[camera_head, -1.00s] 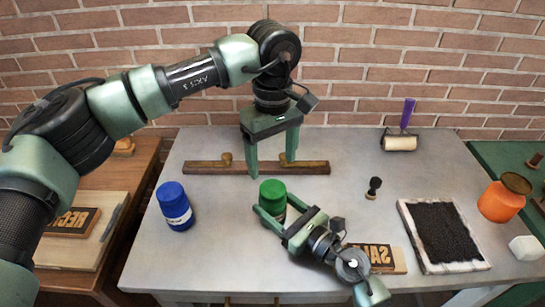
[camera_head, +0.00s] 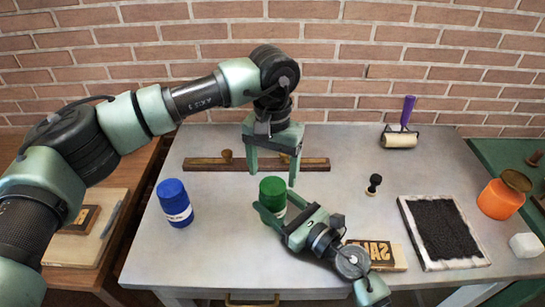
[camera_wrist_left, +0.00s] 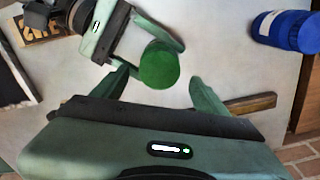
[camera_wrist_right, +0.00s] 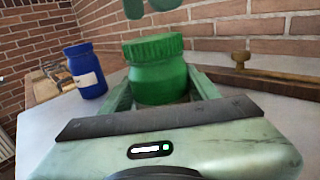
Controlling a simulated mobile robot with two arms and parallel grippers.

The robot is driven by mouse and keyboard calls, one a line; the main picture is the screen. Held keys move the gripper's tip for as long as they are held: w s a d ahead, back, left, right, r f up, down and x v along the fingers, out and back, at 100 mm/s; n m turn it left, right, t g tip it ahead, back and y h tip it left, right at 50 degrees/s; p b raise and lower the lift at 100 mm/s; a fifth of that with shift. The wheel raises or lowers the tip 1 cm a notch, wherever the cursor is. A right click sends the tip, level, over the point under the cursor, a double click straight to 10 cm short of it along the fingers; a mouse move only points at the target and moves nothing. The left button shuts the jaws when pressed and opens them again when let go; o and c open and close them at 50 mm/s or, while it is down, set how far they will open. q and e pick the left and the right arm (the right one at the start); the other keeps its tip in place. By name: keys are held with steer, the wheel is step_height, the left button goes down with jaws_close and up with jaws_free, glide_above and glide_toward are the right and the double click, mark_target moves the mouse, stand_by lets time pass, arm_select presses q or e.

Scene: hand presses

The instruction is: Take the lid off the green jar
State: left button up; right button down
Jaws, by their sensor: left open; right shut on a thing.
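The green jar (camera_head: 277,211) stands upright on the grey table, with its darker green lid (camera_head: 272,186) on top. My right gripper (camera_head: 277,213) is shut around the jar's body, below the lid. The right wrist view shows the jar body (camera_wrist_right: 160,83) between its fingers and the ribbed lid (camera_wrist_right: 153,48) clear above them. My left gripper (camera_head: 272,178) is open and empty, pointing down above the lid. In the left wrist view the round lid (camera_wrist_left: 159,65) appears between and beyond its spread fingers; I see no contact.
A blue jar (camera_head: 174,203) stands left of the green jar. A wooden bar (camera_head: 205,164) lies behind it. To the right are a small dark stamp (camera_head: 374,185), a lettered wooden block (camera_head: 385,256), an ink tray (camera_head: 404,222), a roller (camera_head: 400,140) and an orange jar (camera_head: 497,202).

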mark_target(273, 185)
arm_select(q)
steer(key=shift+f, duration=1.75)
